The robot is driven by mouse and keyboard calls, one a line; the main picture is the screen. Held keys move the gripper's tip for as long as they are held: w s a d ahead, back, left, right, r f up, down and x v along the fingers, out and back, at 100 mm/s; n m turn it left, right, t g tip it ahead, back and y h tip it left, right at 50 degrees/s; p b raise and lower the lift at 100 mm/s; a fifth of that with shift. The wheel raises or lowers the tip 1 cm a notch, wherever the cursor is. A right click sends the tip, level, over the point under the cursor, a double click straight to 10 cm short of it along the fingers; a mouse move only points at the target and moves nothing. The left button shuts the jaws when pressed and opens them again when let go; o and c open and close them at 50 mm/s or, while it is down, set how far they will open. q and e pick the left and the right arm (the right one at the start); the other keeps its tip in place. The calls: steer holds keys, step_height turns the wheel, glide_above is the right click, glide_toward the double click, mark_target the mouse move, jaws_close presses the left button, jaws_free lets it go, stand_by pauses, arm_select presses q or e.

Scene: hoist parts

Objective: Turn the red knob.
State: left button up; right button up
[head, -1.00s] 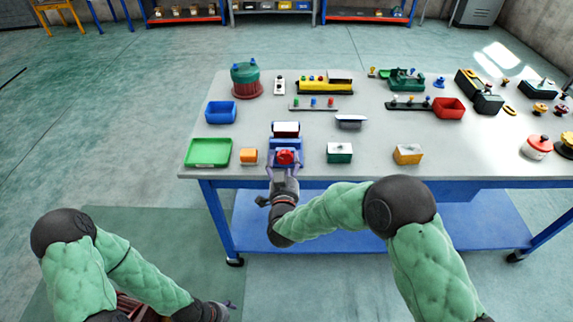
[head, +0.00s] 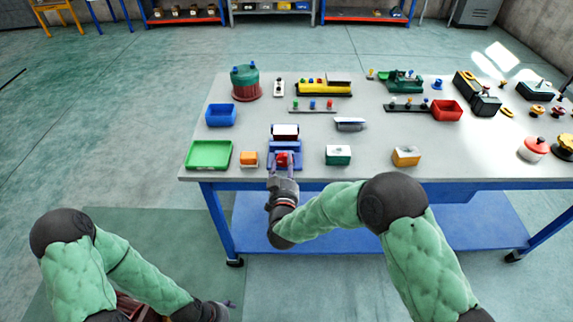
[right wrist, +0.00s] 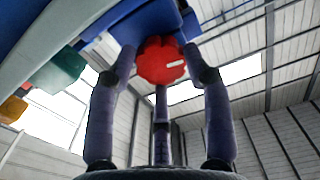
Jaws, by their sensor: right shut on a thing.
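The red knob (head: 282,159) is on the front of a blue device (head: 296,148) near the table's front edge. It also shows in the right wrist view (right wrist: 160,60), round with a lobed rim and a pale mark on its right side. My right gripper (head: 283,166) reaches it from the front, and its fingers are shut on the knob, one on each side, in the right wrist view (right wrist: 162,72). My left gripper (head: 228,304) hangs low at the left, away from the table; its fingers are too small to tell open or shut.
On the grey table (head: 230,185), a green tray (head: 209,154) and an orange block (head: 249,159) stand left of the device. A green box (head: 338,155) and a yellow box (head: 406,156) stand to the right. Several other parts stand farther back.

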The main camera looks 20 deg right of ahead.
steer(key=n+p, duration=0.1)
steer(key=n, duration=0.3)
steer(key=shift+s+f+n+p, duration=0.1)
steer(key=shift+f+n+p, duration=0.05)
steer(key=shift+n+p, duration=0.25)
steer(key=n+p, duration=0.2)
steer(key=n, duration=0.3)
steer(key=shift+d, duration=0.15)
steer(key=n+p, duration=0.1)
steer(key=n, duration=0.4)
steer(key=shift+n+p, duration=0.3)
steer(key=shift+p, duration=0.1)
steer(key=n+p, duration=0.1)
steer(key=n, duration=0.3)
steer(key=shift+d, duration=0.15)
steer(key=shift+r+n, duration=0.25)
steer(key=shift+n, duration=0.05)
steer(key=o, duration=1)
steer(key=shift+o, duration=0.7)
steer(key=shift+d, duration=0.2)
steer(key=shift+a, duration=0.1)
steer(key=shift+a, duration=0.1)
